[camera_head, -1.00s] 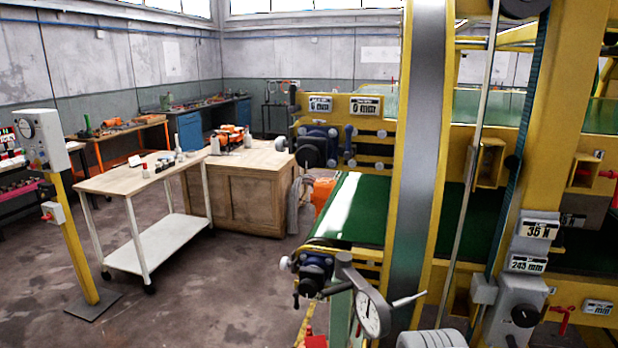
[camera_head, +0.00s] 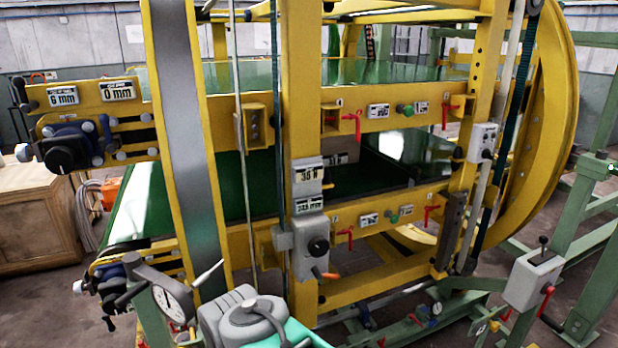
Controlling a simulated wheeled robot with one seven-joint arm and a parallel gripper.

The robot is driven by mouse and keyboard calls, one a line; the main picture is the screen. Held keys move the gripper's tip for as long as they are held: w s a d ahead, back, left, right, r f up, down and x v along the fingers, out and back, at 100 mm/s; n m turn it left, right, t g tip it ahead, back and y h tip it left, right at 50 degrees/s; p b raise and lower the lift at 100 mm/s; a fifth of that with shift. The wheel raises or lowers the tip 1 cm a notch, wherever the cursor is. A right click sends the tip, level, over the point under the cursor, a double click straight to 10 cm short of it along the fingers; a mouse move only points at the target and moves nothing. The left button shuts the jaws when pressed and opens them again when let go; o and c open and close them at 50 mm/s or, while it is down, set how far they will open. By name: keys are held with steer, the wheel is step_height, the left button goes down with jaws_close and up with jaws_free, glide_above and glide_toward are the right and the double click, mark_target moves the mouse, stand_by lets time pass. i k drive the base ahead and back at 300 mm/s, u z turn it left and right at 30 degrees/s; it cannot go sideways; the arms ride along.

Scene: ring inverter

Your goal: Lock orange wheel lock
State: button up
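A small orange handle (camera_head: 331,276) sticks out to the right at the lower end of a grey box with a black knob (camera_head: 305,238). The box is mounted on a yellow upright of the large machine. I cannot tell whether this handle is the orange wheel lock, or whether it is locked. No other clearly orange lock shows on the machine. My gripper is not in view.
The yellow-framed machine (camera_head: 292,100) with green belts fills the middle. Red levers (camera_head: 350,238) sit along its beams. A dial gauge (camera_head: 172,303) and a grey motor (camera_head: 245,318) stand at the front. A wooden cabinet (camera_head: 35,220) is at the left, with some bare floor near it.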

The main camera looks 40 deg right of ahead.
mark_target(318, 273)
steer(key=u, duration=0.25)
steer(key=k, duration=0.4)
steer(key=z, duration=0.95)
steer(key=i, duration=0.35)
steer(key=z, duration=0.95)
steer(key=k, duration=0.65)
steer(key=z, duration=0.15)
steer(key=i, duration=0.95)
steer(key=u, duration=1.25)
steer(key=i, duration=0.45)
steer(key=u, duration=0.55)
